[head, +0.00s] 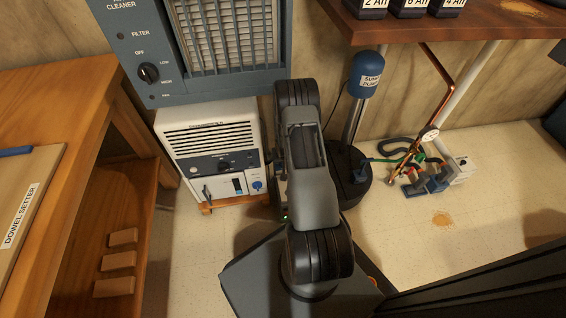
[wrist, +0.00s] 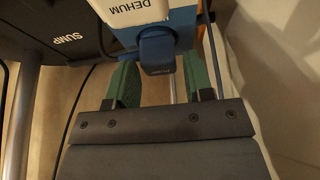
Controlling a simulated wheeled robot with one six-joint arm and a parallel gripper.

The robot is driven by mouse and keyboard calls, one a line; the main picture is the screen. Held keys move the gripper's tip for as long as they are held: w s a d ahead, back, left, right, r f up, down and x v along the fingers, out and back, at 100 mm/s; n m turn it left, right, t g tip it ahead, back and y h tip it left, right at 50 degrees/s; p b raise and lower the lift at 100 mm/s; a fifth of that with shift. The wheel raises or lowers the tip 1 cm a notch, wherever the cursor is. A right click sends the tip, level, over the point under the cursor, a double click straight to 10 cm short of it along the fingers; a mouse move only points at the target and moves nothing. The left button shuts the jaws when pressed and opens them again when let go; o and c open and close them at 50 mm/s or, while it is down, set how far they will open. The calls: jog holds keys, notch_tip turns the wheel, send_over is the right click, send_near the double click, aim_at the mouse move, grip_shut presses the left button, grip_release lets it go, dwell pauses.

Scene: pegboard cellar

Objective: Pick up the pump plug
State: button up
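My gripper (wrist: 161,88) shows two green fingers standing apart in the wrist view. A dark blue plug-like piece (wrist: 157,52) lies ahead of the gap between them, below a white and blue part labelled DEHUM (wrist: 138,8). I cannot tell whether either finger touches it. A black part labelled SUMP (wrist: 62,32) is at the upper left, outside the fingers, with a dark cable beside it. In the head view my arm hides the gripper. The blue-topped sump pump (head: 366,75) stands right of my arm.
The white dehumidifier (head: 208,145) stands left of my arm, below the blue-grey air cleaner (head: 215,45). A wooden bench (head: 60,85) is at the left.

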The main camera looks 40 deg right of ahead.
jog(key=c, duration=0.7)
jog(key=shift+c, duration=0.2)
jog(key=shift+r+p, duration=0.4)
jog(key=shift+r, duration=0.15)
notch_tip(320, 180, up, 3)
jog(key=shift+f+p, duration=0.2)
jog(key=shift+p, duration=0.7)
jog(key=s+a+r+p, duration=0.2)
jog(key=s+r+p, duration=0.3)
jog(key=s+r, duration=0.4)
jog(key=shift+s+a+r+p, duration=0.15)
jog(key=shift+s+a+p, duration=0.15)
jog(key=shift+s, duration=2.1)
